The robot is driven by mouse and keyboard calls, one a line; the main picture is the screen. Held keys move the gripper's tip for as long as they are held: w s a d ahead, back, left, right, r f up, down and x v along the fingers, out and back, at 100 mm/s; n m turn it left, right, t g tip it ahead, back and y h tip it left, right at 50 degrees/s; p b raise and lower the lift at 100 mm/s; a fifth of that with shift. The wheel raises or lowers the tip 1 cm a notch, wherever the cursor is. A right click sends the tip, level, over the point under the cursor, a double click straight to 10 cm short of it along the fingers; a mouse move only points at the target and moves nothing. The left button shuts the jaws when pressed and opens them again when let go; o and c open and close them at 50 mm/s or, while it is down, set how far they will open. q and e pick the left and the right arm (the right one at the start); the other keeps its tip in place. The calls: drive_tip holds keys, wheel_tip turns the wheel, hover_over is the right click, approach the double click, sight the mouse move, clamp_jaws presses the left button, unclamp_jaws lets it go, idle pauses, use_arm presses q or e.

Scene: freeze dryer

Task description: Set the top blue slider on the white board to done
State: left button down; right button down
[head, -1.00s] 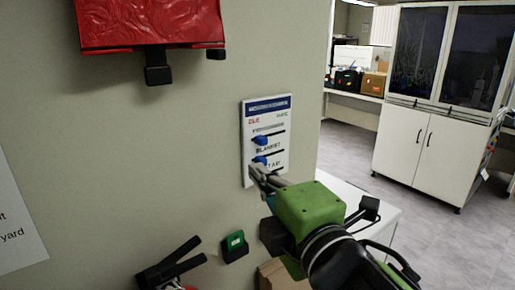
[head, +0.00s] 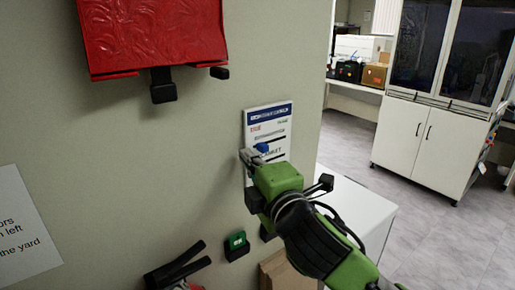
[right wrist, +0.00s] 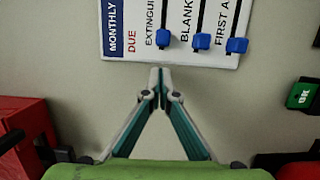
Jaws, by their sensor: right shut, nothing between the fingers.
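The white board (head: 280,140) hangs on the wall near the middle of the head view, partly hidden by my right gripper. In the right wrist view the board (right wrist: 112,45) is turned sideways, with its header on the left and "DUE" at the lower edge. The top blue slider (right wrist: 163,38) is the leftmost there, at the DUE end of its slot; it also shows in the head view (head: 262,147). The other two sliders (right wrist: 201,41) (right wrist: 237,45) are also at the DUE end. My right gripper (right wrist: 160,75) is shut and empty, just off the board's DUE edge, near the top slider.
A red case (head: 155,35) hangs on the wall at upper left. A green-fronted box (head: 237,243) is mounted below the board, and a black-handled red object (head: 178,268) stands lower left. A white cabinet (head: 425,145) stands at right, with open floor before it.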

drive_tip(key=shift+w+d, duration=0.25)
drive_tip(key=shift+d, duration=0.35)
drive_tip(key=shift+w+d, duration=0.25)
drive_tip(key=shift+d, duration=0.35)
use_arm(q)
drive_tip(key=shift+r, duration=0.55)
use_arm(e)
drive_tip(key=shift+w, duration=0.1)
drive_tip(key=shift+a, duration=0.15)
